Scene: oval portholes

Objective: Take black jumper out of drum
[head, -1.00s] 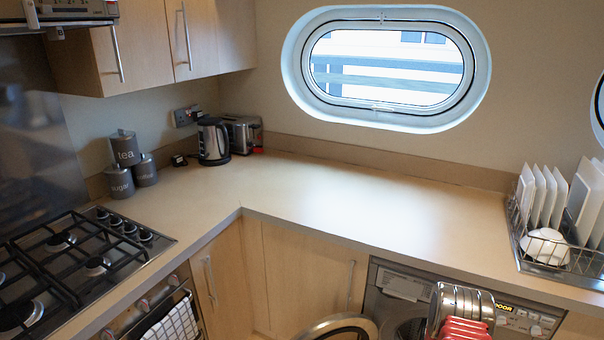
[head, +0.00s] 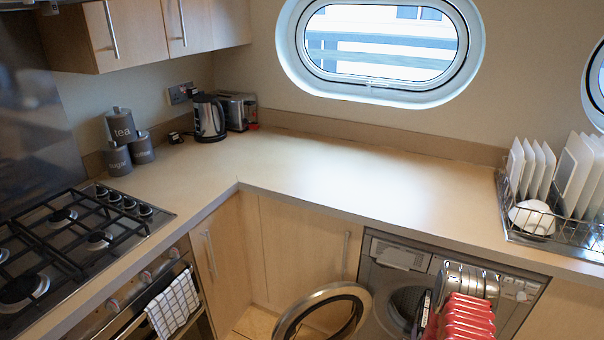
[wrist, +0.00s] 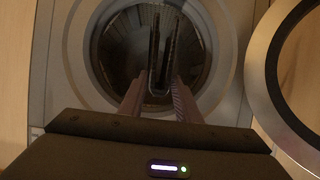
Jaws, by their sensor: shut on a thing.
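The washing machine (head: 400,262) stands under the counter with its round door (head: 290,325) swung open to the left. Its drum (head: 402,300) shows partly behind my arm; in the wrist view the dark drum (wrist: 198,50) is straight ahead. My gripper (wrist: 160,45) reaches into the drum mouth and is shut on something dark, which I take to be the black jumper. Its outline does not stand out from the dark drum. In the head view my arm hides the right part of the machine's front, and the fingertips cannot be made out.
The open door ring (wrist: 257,70) is close on the right in the wrist view. A dish rack (head: 552,225) with plates and a bowl stands on the counter (head: 340,180) above. The oven with a checked towel (head: 172,303) is at left. The counter middle is clear.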

